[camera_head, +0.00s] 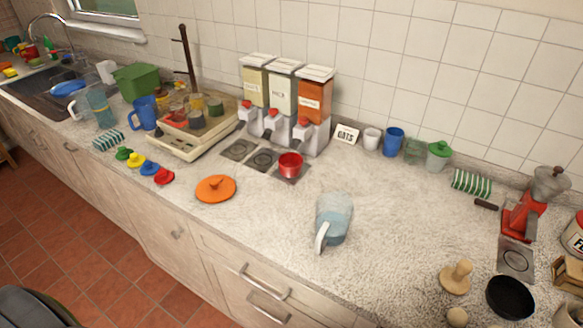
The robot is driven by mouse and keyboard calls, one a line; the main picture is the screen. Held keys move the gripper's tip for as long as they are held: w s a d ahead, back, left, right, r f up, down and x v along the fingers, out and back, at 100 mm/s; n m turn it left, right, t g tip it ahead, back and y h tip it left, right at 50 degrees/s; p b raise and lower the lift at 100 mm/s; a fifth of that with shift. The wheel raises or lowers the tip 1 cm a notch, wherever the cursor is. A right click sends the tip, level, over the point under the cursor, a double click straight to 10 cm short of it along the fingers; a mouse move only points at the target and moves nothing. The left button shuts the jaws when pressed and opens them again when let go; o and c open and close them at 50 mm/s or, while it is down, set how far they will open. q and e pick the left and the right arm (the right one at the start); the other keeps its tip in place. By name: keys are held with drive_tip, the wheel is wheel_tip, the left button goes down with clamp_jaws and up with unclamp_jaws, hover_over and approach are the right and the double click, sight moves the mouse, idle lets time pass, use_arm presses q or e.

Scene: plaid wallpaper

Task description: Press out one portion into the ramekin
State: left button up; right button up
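A three-part dispenser (284,92) stands against the tiled wall at the back of the counter. Its clear bins hold pale yellow, whitish and orange-red contents; the bin labels are too small to read surely. Each bin has a grey housing with a red knob (303,122) below it. A small red ramekin (290,164) sits upright on the rightmost of three dark square pads, in front of the right housing. Its inside is too small to judge. A small card reading "OATS" (346,134) stands right of the dispenser. Neither gripper shows.
An orange lid (215,188) and a blue-grey pitcher (333,220) lie in front of the dispenser. A tray with jars (190,125) stands to the left. Cups and a green-lidded jar (438,155) line the wall. A red grinder (525,215) and black pan (509,297) are right. Mid-right counter is clear.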

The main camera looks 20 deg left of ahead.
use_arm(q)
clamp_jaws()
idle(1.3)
